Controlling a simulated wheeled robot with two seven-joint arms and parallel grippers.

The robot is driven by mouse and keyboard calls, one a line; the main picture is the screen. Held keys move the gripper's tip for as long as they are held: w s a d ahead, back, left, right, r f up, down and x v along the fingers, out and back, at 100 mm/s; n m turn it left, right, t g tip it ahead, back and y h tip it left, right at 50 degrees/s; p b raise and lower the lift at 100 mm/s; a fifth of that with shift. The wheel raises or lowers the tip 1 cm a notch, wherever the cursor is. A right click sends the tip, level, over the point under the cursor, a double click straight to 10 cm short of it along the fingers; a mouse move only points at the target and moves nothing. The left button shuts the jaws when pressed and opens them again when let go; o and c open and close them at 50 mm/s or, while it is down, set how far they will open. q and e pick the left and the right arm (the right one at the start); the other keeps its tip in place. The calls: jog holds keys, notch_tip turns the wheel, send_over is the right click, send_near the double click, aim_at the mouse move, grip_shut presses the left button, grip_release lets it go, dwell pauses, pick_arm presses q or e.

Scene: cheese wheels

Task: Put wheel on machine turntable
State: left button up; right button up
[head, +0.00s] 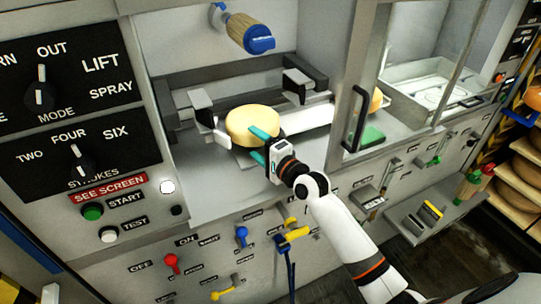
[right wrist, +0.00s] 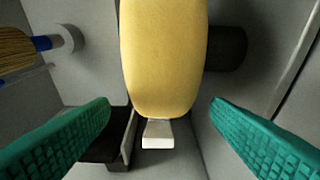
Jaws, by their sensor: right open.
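A yellow cheese wheel (head: 252,124) sits inside the open machine bay, among metal clamps and rails. In the right wrist view the wheel (right wrist: 165,55) shows edge-on between the teal fingers, with a small pale block at its end. My right gripper (head: 260,146) is open at the wheel's near side. Gaps show between its fingers and the wheel in the right wrist view (right wrist: 163,125). I cannot clearly make out the turntable; the wheel and gripper cover much of the bay there. My left gripper is not in view.
A wooden brush with a blue end (head: 245,33) hangs above the wheel. A grey clamp (head: 203,108) stands left of it, a dark one (head: 296,84) right. A framed window (head: 425,70) and a control panel (head: 85,110) flank the bay. Shelves with wheels (head: 525,175) stand far right.

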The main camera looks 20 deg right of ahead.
jog(key=v, duration=0.6)
jog(key=shift+s+b, duration=0.25)
jog(key=shift+b, duration=0.1)
jog(key=shift+d, duration=0.1)
dwell(0.6)
